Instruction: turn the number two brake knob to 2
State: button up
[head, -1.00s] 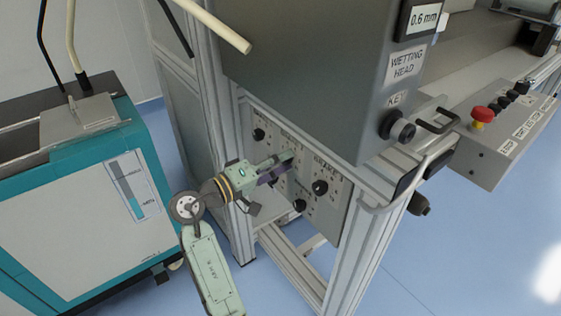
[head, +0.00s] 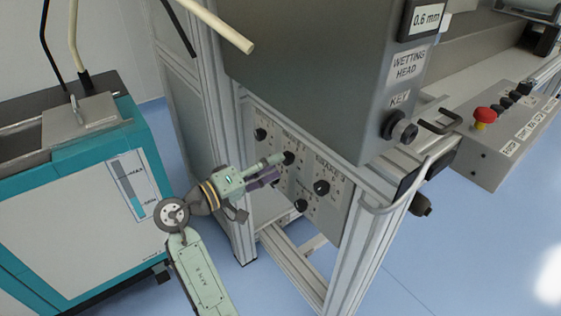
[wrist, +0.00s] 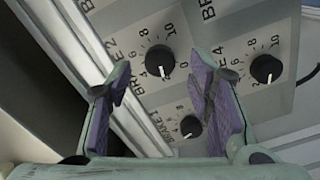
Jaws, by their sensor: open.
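The number two brake knob (wrist: 160,60) is round and black, under the label BRAKE 2, with a number scale around it. In the wrist view it is upper middle, between and beyond my fingertips. Its white mark points down in the picture, near the low numbers; the exact number is hard to read. My gripper (wrist: 160,88) is open, its purple-padded fingers either side of the knob in the picture and apparently not touching it. In the head view my gripper (head: 277,168) is in front of the knob panel (head: 327,222) and hides part of it.
The brake 1 knob (wrist: 190,127) lies below, near the right finger. Another black knob (wrist: 265,68) is to the right. A metal frame post (head: 370,235) stands right of the panel, and a grey housing (head: 300,70) overhangs it. A teal cabinet (head: 75,220) stands left.

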jog(key=v, duration=0.8)
jog(key=shift+a, duration=0.25)
jog(key=shift+s, duration=0.15)
